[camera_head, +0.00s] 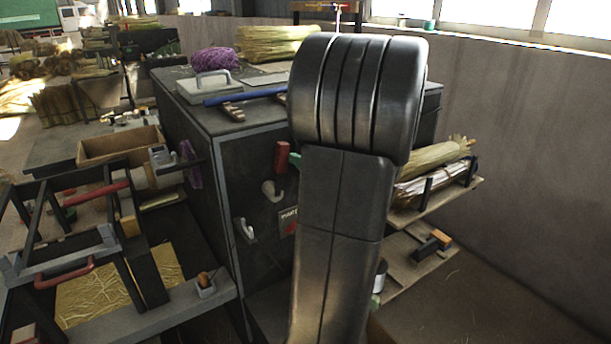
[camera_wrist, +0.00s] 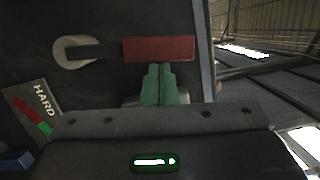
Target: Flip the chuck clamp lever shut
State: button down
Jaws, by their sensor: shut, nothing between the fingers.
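A lever with a red grip (camera_head: 282,157) stands on the dark side panel of the cabinet, its grip above a cream round pivot (camera_head: 272,191). In the wrist view the red grip (camera_wrist: 159,49) lies level, joined by a dark bar to the cream pivot (camera_wrist: 72,51) at left. My gripper's green fingers (camera_wrist: 158,84) are shut together and empty, with their tips at the lower edge of the grip; I cannot tell whether they touch it. In the head view only a bit of green fingertip (camera_head: 295,160) shows right of the grip; my arm hides the rest.
A pale hook (camera_head: 246,230) sticks out lower on the panel. Left stands a bench with a wooden box (camera_head: 120,145) and a dark frame with red handles (camera_head: 95,195). Shelves with broom bundles (camera_head: 435,172) are at right.

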aim_at(281, 169)
jog(key=a+n+b, duration=0.1)
jog(key=b, duration=0.1)
jog(key=s+a+n+b, duration=0.1)
jog(key=n+b, duration=0.1)
jog(key=shift+s+a+r, duration=0.1)
jog(key=shift+s+a, duration=0.1)
jog(key=shift+s, duration=0.1)
jog(key=a+n+b, duration=0.1)
jog(key=b, duration=0.1)
jog(key=s+a+n+h+b, duration=0.1)
jog(key=b, duration=0.1)
jog(key=s+a+n+b, duration=0.1)
jog(key=n+b, duration=0.1)
jog(key=shift+s+a+r+g+h+b, duration=0.2)
jog(key=shift+a+r+g+h+b, duration=0.1)
jog(key=shift+g+b, duration=0.1)
jog(key=shift+d, duration=0.1)
jog(key=v, duration=1.3)
jog(key=shift+s+d, duration=0.25)
jog(key=shift+w+a+r, duration=0.1)
jog(key=shift+x, duration=5.2)
